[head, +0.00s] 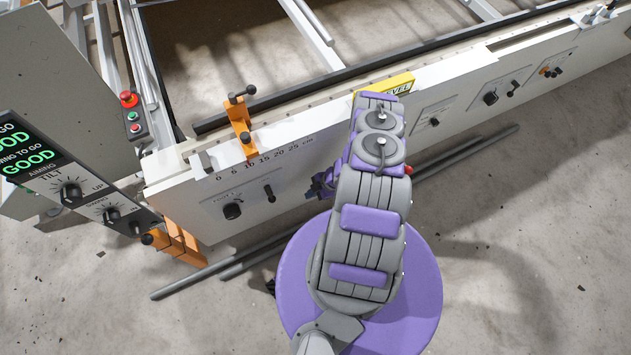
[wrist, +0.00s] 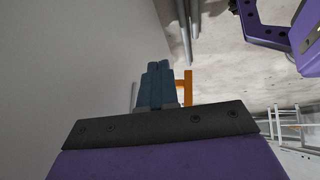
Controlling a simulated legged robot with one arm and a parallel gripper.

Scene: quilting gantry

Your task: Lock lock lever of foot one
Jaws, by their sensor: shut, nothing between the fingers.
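The foot-one panel (head: 250,200) is at the left end of the white beam in the head view. It carries a black knob (head: 232,210) and, to its right, a small black lever (head: 269,193) standing near upright, its top leaning slightly left. My gripper (head: 318,188) is to the right of the lever, apart from it and partly hidden by my arm. In the wrist view the blue-grey fingers (wrist: 157,85) are together with nothing between them, beside a pale surface on the left. I cannot make out the lever there.
Similar panels with knobs (head: 490,98) run along the beam to the right. An orange foot (head: 180,243) is below the left end. Grey rods (head: 190,285) lie on the floor.

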